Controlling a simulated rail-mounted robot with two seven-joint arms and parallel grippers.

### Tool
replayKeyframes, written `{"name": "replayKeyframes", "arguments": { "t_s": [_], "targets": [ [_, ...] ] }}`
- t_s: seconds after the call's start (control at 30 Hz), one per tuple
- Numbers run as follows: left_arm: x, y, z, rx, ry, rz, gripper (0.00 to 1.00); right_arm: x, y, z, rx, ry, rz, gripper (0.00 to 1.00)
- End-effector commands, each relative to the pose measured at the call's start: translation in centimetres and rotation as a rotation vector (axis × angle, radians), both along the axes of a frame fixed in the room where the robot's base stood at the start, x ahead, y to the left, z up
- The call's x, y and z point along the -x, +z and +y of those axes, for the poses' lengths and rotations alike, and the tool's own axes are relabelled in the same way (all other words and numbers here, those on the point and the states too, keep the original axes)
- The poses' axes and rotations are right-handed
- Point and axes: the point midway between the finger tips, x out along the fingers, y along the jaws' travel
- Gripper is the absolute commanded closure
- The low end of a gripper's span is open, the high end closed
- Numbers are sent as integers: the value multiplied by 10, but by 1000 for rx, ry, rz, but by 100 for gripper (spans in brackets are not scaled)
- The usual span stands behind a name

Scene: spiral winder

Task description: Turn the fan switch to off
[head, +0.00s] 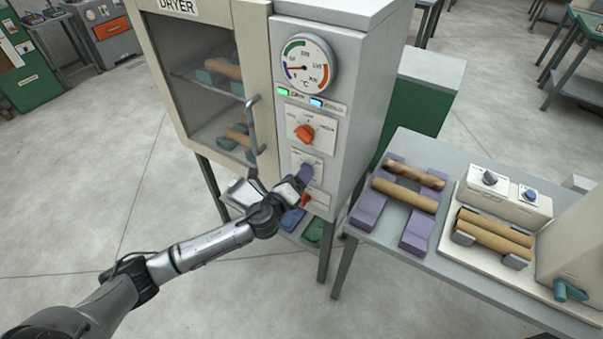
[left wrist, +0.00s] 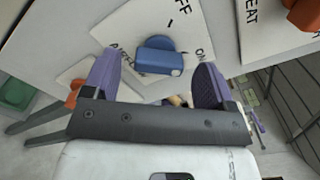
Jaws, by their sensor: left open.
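The fan switch is a blue knob (left wrist: 160,58) on a white plate marked OFF and ON, with a partly readable third label. In the left wrist view the knob's grip bar lies roughly crosswise; I cannot tell which mark it points to. My left gripper (left wrist: 157,68) is open, its purple fingers on either side of the knob, with gaps showing between them and it. In the head view the left gripper (head: 305,175) is at the lower part of the dryer front (head: 343,110) and hides most of the switch. My right gripper is not in view.
An orange heat knob (head: 304,132) is just above, and another orange control (head: 304,200) just below. The dryer door handle (head: 254,125) is close on the left. A table (head: 395,248) with tubes on purple supports and a winder stands on the right.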

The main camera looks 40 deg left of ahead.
Motion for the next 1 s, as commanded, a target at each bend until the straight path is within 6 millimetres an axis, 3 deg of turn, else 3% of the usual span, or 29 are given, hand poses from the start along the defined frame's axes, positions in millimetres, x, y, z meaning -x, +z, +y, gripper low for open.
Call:
{"name": "replayKeyframes", "arguments": {
  "t_s": [0.23,0.63,1.0],
  "targets": [
    [-20,0,3,0,0,0,21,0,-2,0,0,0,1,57],
    [-24,0,3,0,0,0,21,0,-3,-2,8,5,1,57],
    [-24,0,3,0,0,0,56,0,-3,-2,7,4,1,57]
  ]
}}
